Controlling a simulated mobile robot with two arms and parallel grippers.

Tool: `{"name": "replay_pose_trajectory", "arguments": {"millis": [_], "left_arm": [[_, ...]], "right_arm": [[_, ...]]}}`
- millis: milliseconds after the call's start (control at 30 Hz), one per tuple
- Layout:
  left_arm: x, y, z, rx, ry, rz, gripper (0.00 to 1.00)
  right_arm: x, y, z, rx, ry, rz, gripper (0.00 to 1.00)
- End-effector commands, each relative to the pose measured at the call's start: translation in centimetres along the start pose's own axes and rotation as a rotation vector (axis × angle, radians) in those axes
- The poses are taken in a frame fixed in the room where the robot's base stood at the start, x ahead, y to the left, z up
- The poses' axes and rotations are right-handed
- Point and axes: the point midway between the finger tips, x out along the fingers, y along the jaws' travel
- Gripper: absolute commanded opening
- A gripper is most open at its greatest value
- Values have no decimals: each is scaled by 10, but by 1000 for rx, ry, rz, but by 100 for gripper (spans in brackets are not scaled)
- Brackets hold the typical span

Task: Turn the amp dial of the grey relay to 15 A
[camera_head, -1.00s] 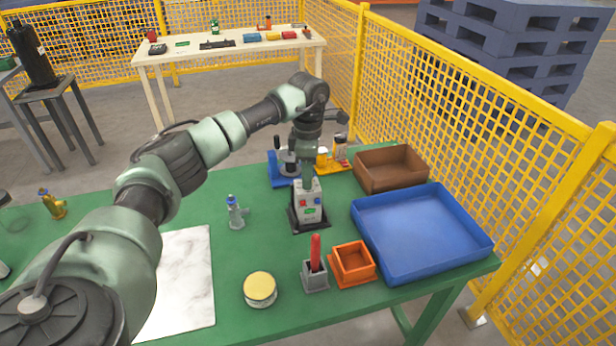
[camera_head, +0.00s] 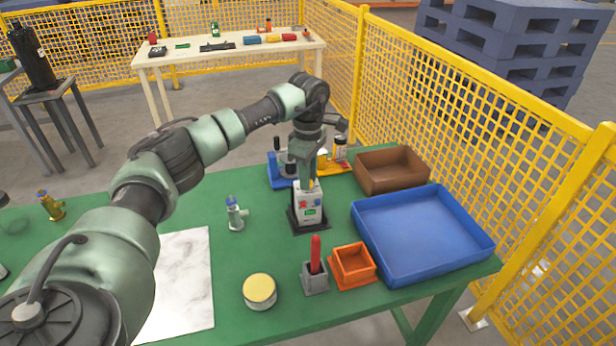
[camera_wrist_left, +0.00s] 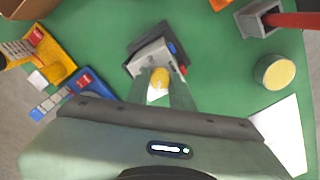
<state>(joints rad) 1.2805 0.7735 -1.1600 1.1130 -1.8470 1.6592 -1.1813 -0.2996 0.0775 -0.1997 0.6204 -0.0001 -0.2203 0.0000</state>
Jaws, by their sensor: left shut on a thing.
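The grey relay (camera_head: 309,210) stands upright on a dark base on the green table, with a red button, a blue button and a green display on its front. It also shows in the left wrist view (camera_wrist_left: 150,54). My left gripper (camera_head: 309,182) points down at the top of the relay. In the left wrist view its fingers (camera_wrist_left: 160,82) are shut on a yellow dial (camera_wrist_left: 160,77) at the relay's top. The dial's scale and pointer are too small to read. My right gripper is not in view.
A blue tray (camera_head: 420,272), a brown bin (camera_head: 392,188), an orange box (camera_head: 353,281) and a grey holder (camera_head: 315,284) with a red handle stand right of and before the relay. A valve (camera_head: 236,222) stands left. A round tin (camera_head: 260,306) is in front.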

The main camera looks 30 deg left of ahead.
Motion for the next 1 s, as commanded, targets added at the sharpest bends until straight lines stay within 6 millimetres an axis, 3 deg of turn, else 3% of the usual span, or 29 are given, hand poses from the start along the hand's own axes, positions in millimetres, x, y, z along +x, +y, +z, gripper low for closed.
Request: {"name": "replay_pose_trajectory", "arguments": {"millis": [967,1000], "left_arm": [[-1,0,-1,27,0,2,0],[-1,0,0,27,0,2,25]], "right_arm": [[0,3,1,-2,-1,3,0],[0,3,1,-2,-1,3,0]]}}
